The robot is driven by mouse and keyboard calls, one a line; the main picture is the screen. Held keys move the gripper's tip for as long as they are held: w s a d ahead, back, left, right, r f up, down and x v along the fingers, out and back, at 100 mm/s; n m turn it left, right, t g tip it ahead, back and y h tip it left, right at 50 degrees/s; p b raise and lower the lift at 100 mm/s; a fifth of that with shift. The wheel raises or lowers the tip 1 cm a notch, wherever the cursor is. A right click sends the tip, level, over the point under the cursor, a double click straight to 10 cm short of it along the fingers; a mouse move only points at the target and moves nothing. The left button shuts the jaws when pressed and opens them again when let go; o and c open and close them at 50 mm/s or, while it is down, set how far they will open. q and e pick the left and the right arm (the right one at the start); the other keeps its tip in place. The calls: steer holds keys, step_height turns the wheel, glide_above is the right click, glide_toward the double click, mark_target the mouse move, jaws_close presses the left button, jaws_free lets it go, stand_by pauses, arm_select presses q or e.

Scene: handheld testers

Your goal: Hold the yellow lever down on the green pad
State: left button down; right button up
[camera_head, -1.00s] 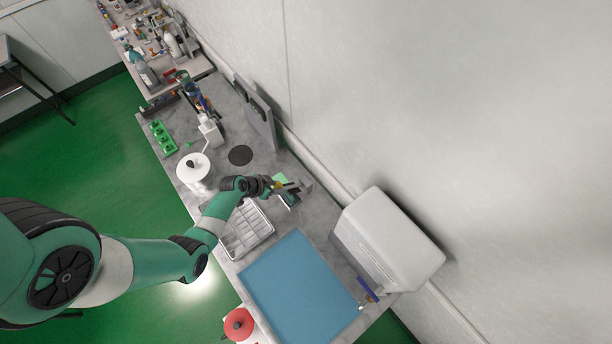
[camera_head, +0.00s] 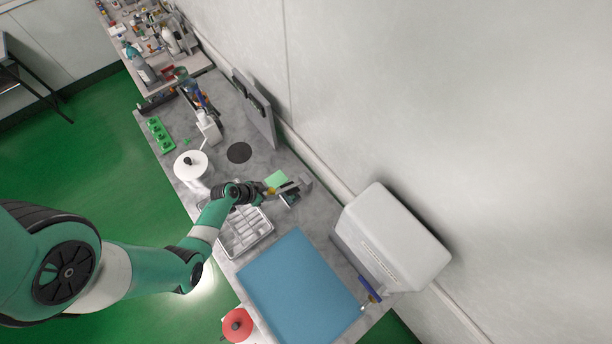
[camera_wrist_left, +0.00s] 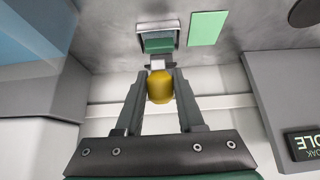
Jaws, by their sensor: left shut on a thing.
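My left gripper (camera_head: 277,190) is shut on a yellow piece, which I take to be the yellow lever (camera_wrist_left: 159,88); it lies between the two fingers (camera_wrist_left: 160,78) in the left wrist view. A metal end sticks out from the yellow part toward a small grey-framed device with a dark green face (camera_wrist_left: 158,45). A flat light green pad (camera_wrist_left: 207,28) lies beside that device; it also shows in the head view (camera_head: 276,178), just beyond the gripper. The lever is apart from this light green pad. My right gripper is out of view.
A tray of small compartments (camera_head: 232,251) and a blue mat (camera_head: 297,285) lie near the arm. A large white box (camera_head: 393,238) stands by the wall. A white lidded pot (camera_head: 192,164) and a black disc (camera_head: 239,153) are farther along the bench.

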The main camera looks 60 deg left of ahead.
arm_select(q)
steer(key=shift+s+d, duration=0.1)
steer(key=shift+s+d+f+b, duration=0.1)
steer(key=shift+s+f+b, duration=0.25)
steer(key=shift+f+b, duration=0.2)
steer(key=shift+s+f+b, duration=0.35)
steer(key=shift+f+b, duration=0.05)
steer(key=shift+f, duration=0.25)
steer(key=shift+s+d+f+b, duration=0.1)
steer(key=shift+s+f+b, duration=0.15)
steer(key=shift+f+b, duration=0.4)
steer(key=shift+s+f+b, duration=0.25)
steer(key=shift+f+b, duration=0.3)
steer(key=shift+f, duration=0.15)
steer(key=shift+s+d+f+b, duration=0.1)
steer(key=shift+s+f+b, duration=0.1)
steer(key=shift+f+b, duration=0.45)
steer(key=shift+s+f+b, duration=0.2)
steer(key=shift+f+b, duration=0.45)
stand_by(1.0)
